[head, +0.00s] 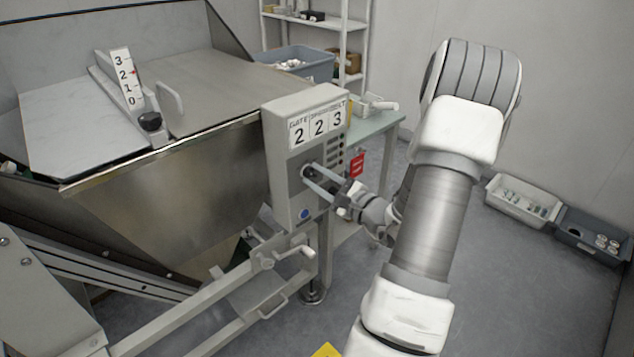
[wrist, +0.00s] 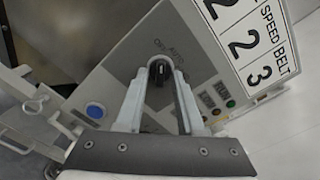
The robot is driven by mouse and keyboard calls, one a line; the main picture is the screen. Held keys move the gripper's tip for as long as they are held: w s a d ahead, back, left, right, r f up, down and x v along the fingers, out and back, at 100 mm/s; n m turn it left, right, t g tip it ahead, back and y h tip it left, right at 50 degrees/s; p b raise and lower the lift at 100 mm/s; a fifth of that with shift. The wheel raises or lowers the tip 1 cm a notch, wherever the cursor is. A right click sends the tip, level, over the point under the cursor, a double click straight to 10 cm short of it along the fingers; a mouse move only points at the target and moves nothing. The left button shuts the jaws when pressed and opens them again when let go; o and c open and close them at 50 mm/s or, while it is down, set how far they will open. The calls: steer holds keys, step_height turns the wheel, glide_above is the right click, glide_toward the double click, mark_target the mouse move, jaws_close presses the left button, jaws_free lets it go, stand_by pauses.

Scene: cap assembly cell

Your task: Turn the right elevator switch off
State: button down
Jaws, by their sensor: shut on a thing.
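A grey control box (head: 285,185) stands at the right side of the metal hopper, with a panel reading 2 2 3. A black rotary switch (wrist: 157,73) sits on its face under small lettering that seems to read OFF and AUTO. My gripper (head: 311,178) reaches the box from the right. In the wrist view its two light fingers (wrist: 159,80) are closed on either side of the switch knob. The fingers hide part of the knob, and I cannot tell which label it points to. No label naming the elevator is readable.
A blue button (wrist: 95,110) and small indicator lamps (wrist: 219,111) are on the same box face. A red tag (head: 357,165) hangs beside the box. A crank handle (head: 300,251) sticks out below. Bins (head: 522,211) stand along the right wall; the floor between is clear.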

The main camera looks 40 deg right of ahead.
stand_by(0.3)
steer(key=c, duration=0.5)
jaws_free()
steer(key=s, duration=0.5)
steer(key=s+d+p, duration=0.1)
steer(key=s, duration=0.5)
steer(key=s+p, duration=0.1)
steer(key=s, duration=0.5)
steer(key=shift+s+d, duration=0.15)
steer(key=shift+s, duration=0.05)
